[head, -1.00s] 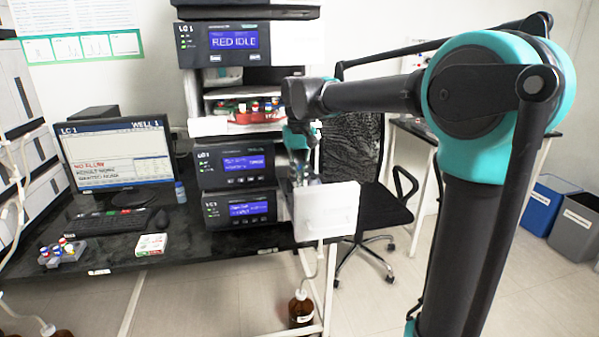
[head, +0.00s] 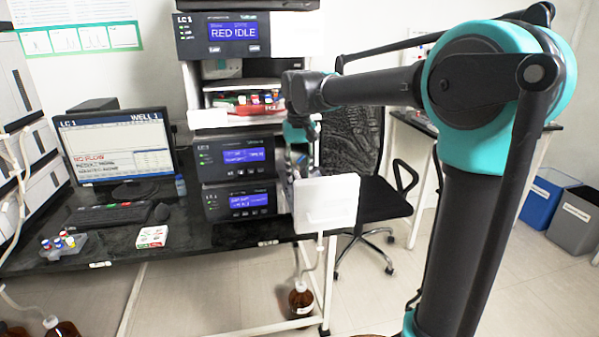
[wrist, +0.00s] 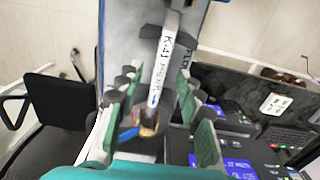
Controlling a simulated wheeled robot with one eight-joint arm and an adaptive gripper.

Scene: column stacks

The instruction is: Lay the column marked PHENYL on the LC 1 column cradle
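In the wrist view, a slim column (wrist: 165,55) with a white label runs lengthwise between the fingers of my gripper (wrist: 156,88). The label seems to start with "K-41"; I cannot read the rest surely. The fingers stand apart, with a gap visible on both sides of the column. A coppery end fitting and a blue piece show at its lower end. Behind it is a grey surface with a blue edge; I cannot tell whether the column rests on it. In the head view, my gripper (head: 297,160) is small and partly hidden beside the LC 1 stack (head: 235,160). I cannot make out the cradle clearly.
A white panel (head: 326,204) juts out at the stack's right front. An office chair (head: 365,180) stands behind it. On the bench are a monitor (head: 115,148), a vial rack (head: 62,246) and a small box (head: 152,236). A brown bottle (head: 300,299) stands below.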

